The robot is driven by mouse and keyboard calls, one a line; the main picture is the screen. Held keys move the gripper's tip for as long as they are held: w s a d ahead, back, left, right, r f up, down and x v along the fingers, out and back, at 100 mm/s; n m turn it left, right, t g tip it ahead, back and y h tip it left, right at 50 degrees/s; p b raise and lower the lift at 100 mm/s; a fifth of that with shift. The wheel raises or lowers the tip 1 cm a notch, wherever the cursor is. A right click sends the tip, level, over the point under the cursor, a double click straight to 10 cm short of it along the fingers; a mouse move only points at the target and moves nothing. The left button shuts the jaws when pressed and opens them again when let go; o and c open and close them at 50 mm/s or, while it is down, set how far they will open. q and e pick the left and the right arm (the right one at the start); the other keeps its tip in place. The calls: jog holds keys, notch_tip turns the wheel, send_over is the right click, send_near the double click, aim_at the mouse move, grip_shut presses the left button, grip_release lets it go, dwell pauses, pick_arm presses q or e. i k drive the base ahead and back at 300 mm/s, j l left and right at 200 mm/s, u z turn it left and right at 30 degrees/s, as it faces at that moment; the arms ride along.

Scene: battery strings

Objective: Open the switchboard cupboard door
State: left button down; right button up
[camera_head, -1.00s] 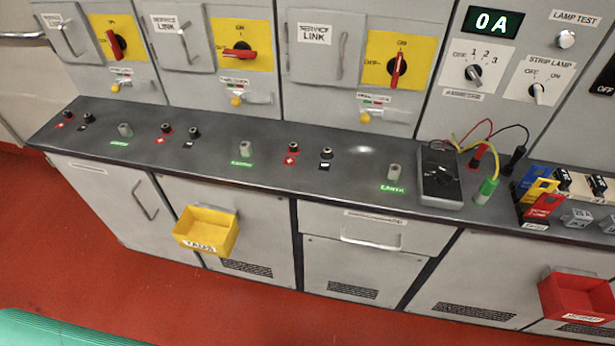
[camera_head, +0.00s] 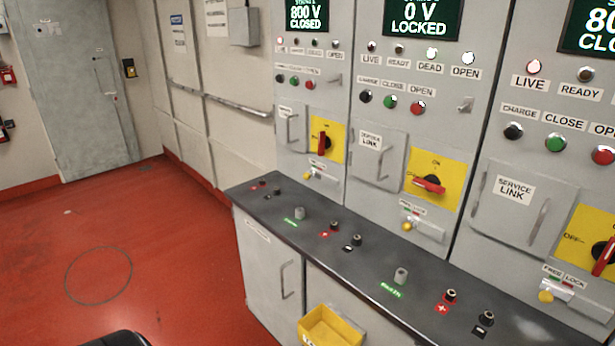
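A grey cupboard door (camera_head: 268,268) is set under the left end of the dark counter, in the front of the switchboard. It looks shut, flush with the cabinet front. It has a vertical bar handle (camera_head: 287,279) on its right side and a small label near its top, too small to read. The lower edge of the door runs close to the bottom of the view. Neither of my grippers is in view.
The dark counter (camera_head: 322,262) carries several terminals. A yellow bin (camera_head: 331,327) hangs right of the door. Red floor (camera_head: 170,255) lies open to the left. A handrail (camera_head: 238,106) runs along the back wall. A dark rounded thing (camera_head: 120,339) shows at the bottom edge.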

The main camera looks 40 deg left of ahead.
aim_at(274, 272)
jog(key=u, duration=1.65)
